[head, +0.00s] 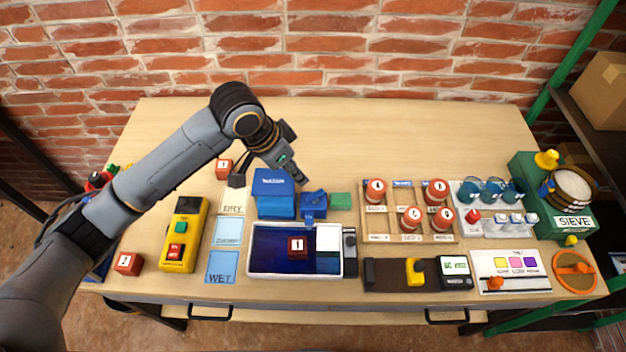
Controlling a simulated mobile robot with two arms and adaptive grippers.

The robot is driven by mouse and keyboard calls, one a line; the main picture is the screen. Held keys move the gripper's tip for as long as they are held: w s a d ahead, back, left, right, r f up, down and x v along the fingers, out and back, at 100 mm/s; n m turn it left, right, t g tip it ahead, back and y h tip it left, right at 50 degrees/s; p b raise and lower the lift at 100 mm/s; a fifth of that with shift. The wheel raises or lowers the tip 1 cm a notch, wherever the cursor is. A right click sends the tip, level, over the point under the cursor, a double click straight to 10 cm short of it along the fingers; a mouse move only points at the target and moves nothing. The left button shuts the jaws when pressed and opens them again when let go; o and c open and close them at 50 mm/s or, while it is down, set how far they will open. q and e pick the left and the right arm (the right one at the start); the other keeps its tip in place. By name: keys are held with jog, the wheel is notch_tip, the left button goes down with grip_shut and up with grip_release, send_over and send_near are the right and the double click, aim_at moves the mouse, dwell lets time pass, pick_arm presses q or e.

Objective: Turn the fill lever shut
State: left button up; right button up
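A blue box (275,198) with white lettering stands at the back edge of the dark blue tray (270,262). A smaller blue tap-like block (313,203) sits at its right, with a narrow blue part hanging over the tray. I cannot clearly make out which part is the fill lever; it may be on this block. My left gripper (268,180) is above the blue box, its two dark fingers spread apart with nothing visible between them. The right finger is close to the tap block; contact cannot be told. My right gripper is not in view.
A red block (297,246) lies in the tray. A green block (340,200) is right of the tap. A wooden rack (388,232) of red-topped jars stands farther right. A yellow control box (184,235) is at left. The table's back is clear.

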pick_arm(q)
send_near(315, 194)
jog(key=p+x, duration=0.1)
jog(key=x, duration=0.6)
jog(key=shift+w, duration=0.15)
jog(key=shift+w+d+f, duration=0.1)
jog(key=shift+d+f, duration=0.05)
jog(key=shift+f, duration=0.6)
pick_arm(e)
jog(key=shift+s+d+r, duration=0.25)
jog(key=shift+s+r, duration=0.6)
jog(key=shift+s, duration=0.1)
pick_arm(q)
jog(key=shift+c, duration=0.2)
grip_shut()
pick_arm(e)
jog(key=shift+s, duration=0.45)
